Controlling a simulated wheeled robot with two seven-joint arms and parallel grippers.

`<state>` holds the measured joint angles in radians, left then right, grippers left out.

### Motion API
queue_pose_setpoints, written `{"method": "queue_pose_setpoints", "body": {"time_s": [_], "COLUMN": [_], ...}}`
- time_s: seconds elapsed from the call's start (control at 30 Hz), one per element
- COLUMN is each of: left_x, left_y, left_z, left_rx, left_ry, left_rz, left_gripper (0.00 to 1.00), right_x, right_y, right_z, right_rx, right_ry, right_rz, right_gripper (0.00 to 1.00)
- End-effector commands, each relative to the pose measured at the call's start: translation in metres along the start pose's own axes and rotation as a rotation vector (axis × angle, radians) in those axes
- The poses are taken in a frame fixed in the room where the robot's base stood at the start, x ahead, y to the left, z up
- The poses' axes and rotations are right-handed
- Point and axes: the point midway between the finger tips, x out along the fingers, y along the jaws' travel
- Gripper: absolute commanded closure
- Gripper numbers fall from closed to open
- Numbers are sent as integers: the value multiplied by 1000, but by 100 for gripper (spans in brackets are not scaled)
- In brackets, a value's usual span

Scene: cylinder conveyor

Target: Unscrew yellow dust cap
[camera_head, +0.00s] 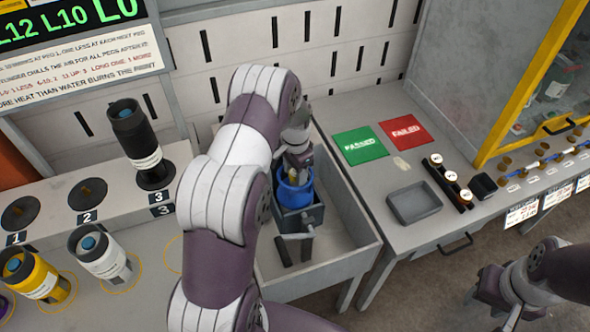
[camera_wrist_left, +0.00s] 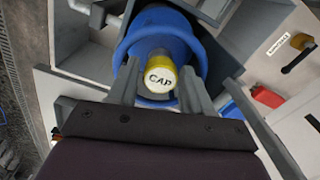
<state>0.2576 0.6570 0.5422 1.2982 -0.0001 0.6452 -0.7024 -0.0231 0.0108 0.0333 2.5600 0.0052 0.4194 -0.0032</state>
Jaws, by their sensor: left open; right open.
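The yellow dust cap (camera_wrist_left: 160,78), marked "CAP", sits on top of a blue cylinder (camera_wrist_left: 198,52). In the head view the blue cylinder (camera_head: 292,198) stands upright in a grey vise (camera_head: 305,216) with a handle at its front. My left gripper (camera_head: 294,158) is above the cylinder. In the left wrist view its open fingers (camera_wrist_left: 158,84) are on either side of the cap; contact cannot be told. My left arm hides part of the vise. My right gripper (camera_head: 492,299) is open and empty at the lower right, away from the cylinder.
The vise sits in a grey tray-like bench (camera_head: 345,240). To the right are a green PASSED mat (camera_head: 360,146), a red FAILED mat (camera_head: 405,132) and a small grey tray (camera_head: 414,204). Black (camera_head: 138,140), white (camera_head: 102,254) and yellow (camera_head: 36,278) cylinders stand at left.

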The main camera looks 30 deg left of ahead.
Motion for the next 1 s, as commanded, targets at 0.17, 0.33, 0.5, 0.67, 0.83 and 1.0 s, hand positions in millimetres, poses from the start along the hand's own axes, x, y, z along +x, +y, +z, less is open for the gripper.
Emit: {"method": "queue_pose_setpoints", "body": {"time_s": [0.17,0.33,0.5,0.67,0.83,1.0], "left_x": [0,0,-2,-1,-1,-2], "left_y": [0,0,0,0,0,0], "left_z": [0,0,0,0,0,0], "left_rx": [0,-16,-349,-526,-527,-740], "left_ry": [1,1,3,4,5,6], "left_rz": [0,0,-2,-3,-3,-4], "left_gripper": [77,100,100,100,100,100], "right_x": [0,0,-6,-6,-6,-9], "right_y": [0,0,0,0,0,0], "right_z": [0,0,-1,-1,-1,-1], "right_rx": [0,0,0,0,0,0], "right_ry": [0,0,0,0,0,0], "right_rz": [0,0,0,0,0,0], "right_gripper": [57,57,57,57,57,57]}}
